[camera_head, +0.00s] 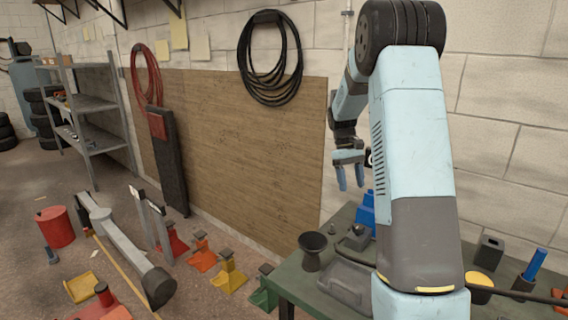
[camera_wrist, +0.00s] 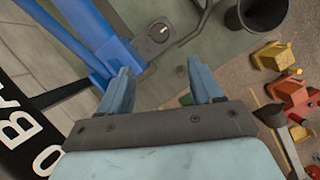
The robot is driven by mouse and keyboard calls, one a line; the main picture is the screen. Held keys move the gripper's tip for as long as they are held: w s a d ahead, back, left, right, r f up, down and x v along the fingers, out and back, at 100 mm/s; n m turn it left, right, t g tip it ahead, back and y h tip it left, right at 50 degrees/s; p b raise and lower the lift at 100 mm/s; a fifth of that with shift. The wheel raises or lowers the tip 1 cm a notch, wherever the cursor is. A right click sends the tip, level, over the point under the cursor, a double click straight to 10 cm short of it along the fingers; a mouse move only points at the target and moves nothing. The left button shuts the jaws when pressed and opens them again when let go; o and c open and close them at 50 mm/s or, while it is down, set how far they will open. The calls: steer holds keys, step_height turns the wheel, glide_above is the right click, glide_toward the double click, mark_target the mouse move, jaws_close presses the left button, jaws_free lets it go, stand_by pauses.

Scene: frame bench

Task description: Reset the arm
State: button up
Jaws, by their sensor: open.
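My gripper (camera_head: 350,176) hangs above the left part of the green bench (camera_head: 288,280) in the head view, with its fingers pointing down. In the wrist view my gripper (camera_wrist: 162,88) shows two light blue fingers spread apart with nothing between them. My arm rises on the right of the head view and bends down behind its large upper link, which hides part of the bench. A blue object (camera_head: 366,212) stands on the bench below the gripper. In the wrist view a blue frame-like part (camera_wrist: 88,40) lies left of the fingers.
A black cup (camera_head: 312,250) stands on the bench's left, also at the top right of the wrist view (camera_wrist: 258,12). A grey tray (camera_head: 345,283) lies nearby. A blue-handled tool (camera_head: 535,264) is at the right. Coloured stands (camera_head: 228,276) occupy the floor left of the bench.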

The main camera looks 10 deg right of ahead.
steer(key=s+a+r+m+t, duration=0.1)
steer(key=s+a+r+t, duration=0.4)
steer(key=s+a+r, duration=0.7)
steer(key=s+a+r+t, duration=0.1)
steer(key=s+a+t, duration=0.1)
steer(key=s, duration=0.7)
steer(key=s+a+r+m+t+y, duration=0.1)
steer(key=s+a+r+t, duration=0.1)
steer(key=s, duration=0.8)
steer(key=shift+s+a+r+t, duration=0.25)
steer(key=shift+s+a+t, duration=0.05)
steer(key=shift+a+t, duration=0.25)
